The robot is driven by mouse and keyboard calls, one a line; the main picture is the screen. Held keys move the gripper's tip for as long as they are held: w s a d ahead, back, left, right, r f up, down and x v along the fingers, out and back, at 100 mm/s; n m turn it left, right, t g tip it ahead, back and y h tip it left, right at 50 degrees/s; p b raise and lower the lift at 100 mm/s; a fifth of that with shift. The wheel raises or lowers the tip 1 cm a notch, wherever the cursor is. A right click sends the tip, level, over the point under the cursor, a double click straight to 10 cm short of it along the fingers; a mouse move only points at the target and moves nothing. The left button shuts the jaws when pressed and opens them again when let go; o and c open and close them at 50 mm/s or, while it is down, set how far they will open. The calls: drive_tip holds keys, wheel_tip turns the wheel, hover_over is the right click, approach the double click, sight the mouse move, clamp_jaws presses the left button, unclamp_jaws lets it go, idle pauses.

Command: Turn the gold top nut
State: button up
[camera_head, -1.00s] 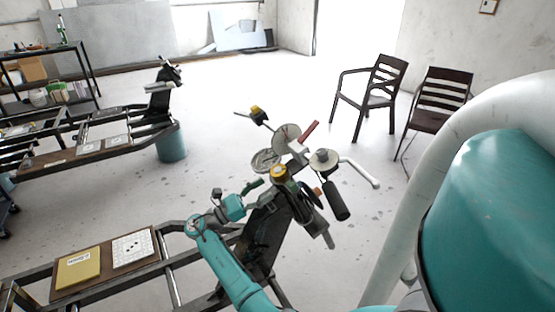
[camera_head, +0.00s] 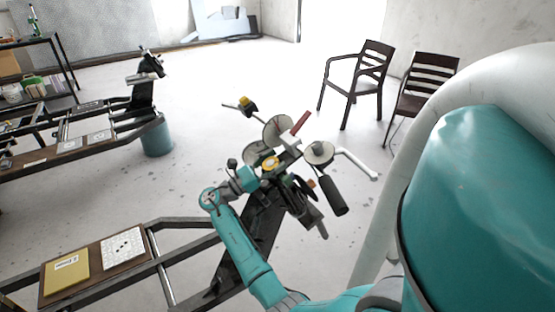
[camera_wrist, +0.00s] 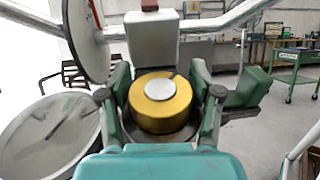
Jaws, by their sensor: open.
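The gold top nut (camera_wrist: 160,108) is a short gold cylinder with a silver disc on top. It sits in the middle of the wrist view, and shows small in the head view (camera_head: 269,162). My gripper (camera_wrist: 161,88) is open, with one green-and-grey finger on the left of the nut and one on the right. The fingers straddle the nut; a narrow gap seems to show on each side, but I cannot tell whether either touches. In the head view my teal wrist and gripper reach the nut from the lower left. The nut's lower edge is partly hidden.
Round mirrors (camera_wrist: 50,132) and a white bar (camera_head: 356,164) stand close around the nut. A dark handle (camera_head: 332,195) hangs at the right. A frame with a yellow pad (camera_head: 66,277) is at lower left. Chairs (camera_head: 357,80) stand farther back on open floor.

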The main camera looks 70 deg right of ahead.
drive_tip(key=shift+s+d+r, duration=0.25)
drive_tip(key=shift+s+d, duration=0.15)
drive_tip(key=shift+s, duration=0.05)
drive_tip(key=c, duration=0.9)
drive_tip(key=shift+c, duration=0.2)
